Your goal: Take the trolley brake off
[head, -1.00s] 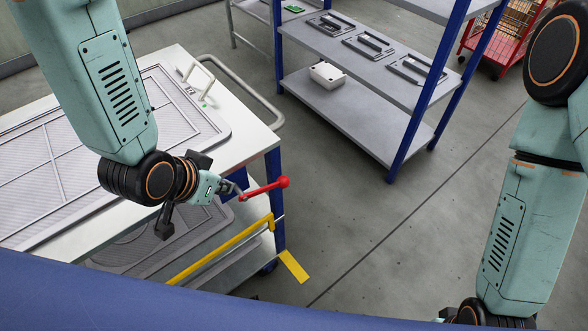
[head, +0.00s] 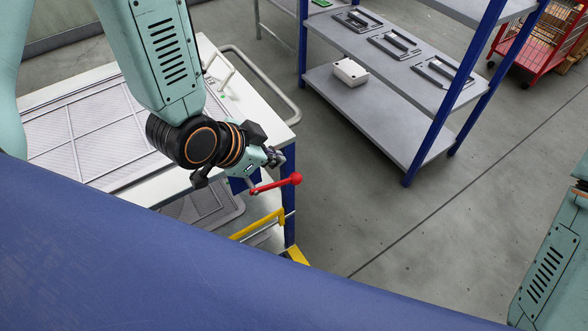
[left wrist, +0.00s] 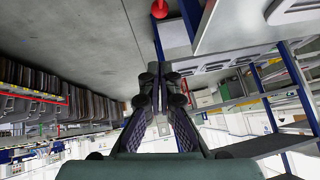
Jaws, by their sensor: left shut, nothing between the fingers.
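The trolley (head: 262,112) has a white top, blue legs and a flat mesh panel on it. Its red brake lever (head: 276,185), with a ball end, sticks out to the right near the front corner leg. A yellow bar (head: 258,226) runs below it. My left gripper (head: 277,157) is just above the lever in the head view. In the left wrist view its fingers (left wrist: 160,82) are together and empty. The red ball (left wrist: 160,9) shows at the top of that view, apart from the fingertips. My right gripper is out of view.
A grey shelf unit (head: 373,110) with blue posts stands behind and right, holding dark frames and a white box (head: 350,71). A red cart (head: 535,45) is at the far right. Clear grey floor lies right of the trolley.

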